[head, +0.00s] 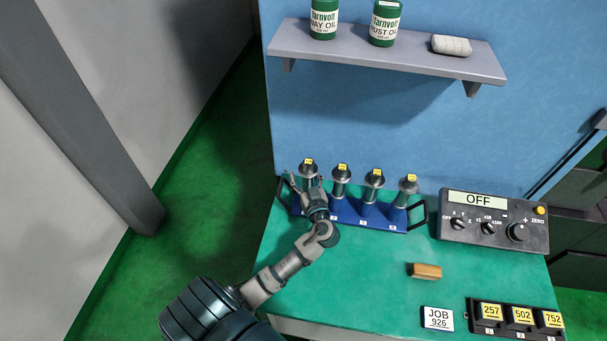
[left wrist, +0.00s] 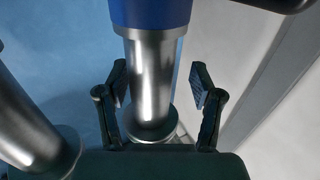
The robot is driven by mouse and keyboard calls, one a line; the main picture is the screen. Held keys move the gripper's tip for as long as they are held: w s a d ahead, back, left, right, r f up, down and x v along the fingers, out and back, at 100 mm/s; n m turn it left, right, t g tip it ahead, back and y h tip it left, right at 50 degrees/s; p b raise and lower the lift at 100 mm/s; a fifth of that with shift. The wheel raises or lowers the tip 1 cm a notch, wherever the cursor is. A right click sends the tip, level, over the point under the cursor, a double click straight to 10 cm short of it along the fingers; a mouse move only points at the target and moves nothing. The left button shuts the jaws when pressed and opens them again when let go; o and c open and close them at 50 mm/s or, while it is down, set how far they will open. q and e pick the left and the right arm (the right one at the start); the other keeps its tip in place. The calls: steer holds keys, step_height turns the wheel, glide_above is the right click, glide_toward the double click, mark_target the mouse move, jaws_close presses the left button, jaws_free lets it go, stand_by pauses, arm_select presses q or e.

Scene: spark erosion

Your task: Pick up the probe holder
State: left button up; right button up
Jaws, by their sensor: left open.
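A blue rack (head: 375,222) on the green bench holds a row of several upright metal holders with flared tops and yellow tags. The tags are too small to read, so I cannot tell which is the probe holder. My left gripper (head: 305,187) is at the leftmost holder (head: 309,172) and partly covers it. In the left wrist view, my left gripper (left wrist: 160,84) is open, with one finger on each side of that holder's metal shank (left wrist: 152,75). Gaps show between the fingers and the shank. Another metal holder (left wrist: 28,120) stands at the left there. My right gripper is not in view.
A control box (head: 494,220) reading OFF stands right of the rack. A wooden block (head: 426,271), a JOB 926 card (head: 437,318) and a numbered tag tray (head: 515,332) lie in front. A shelf (head: 385,58) with two green cans hangs above.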

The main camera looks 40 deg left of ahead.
mark_target(308, 161)
arm_select(q)
steer(key=shift+w+d+r, duration=0.1)
steer(key=shift+d+r, duration=0.1)
steer(key=shift+d, duration=0.3)
steer(key=shift+d+r, duration=0.15)
steer(key=shift+d, duration=0.35)
steer(key=shift+c, duration=0.2)
steer(key=shift+d+r, duration=0.15)
steer(key=shift+d, duration=0.2)
steer(key=c, duration=0.8)
steer(key=shift+a, duration=0.2)
steer(key=c, duration=0.4)
steer(key=shift+s+a+f, duration=0.2)
steer(key=shift+a+f, duration=0.1)
steer(key=shift+a, duration=0.35)
jaws_close()
steer(key=shift+w+d, duration=0.1)
steer(key=shift+d, duration=0.05)
steer(key=shift+d, duration=0.1)
step_height(308, 161, up, 10)
steer(key=shift+w+r, duration=0.1)
steer(key=shift+r, duration=0.05)
steer(key=shift+a, duration=0.2)
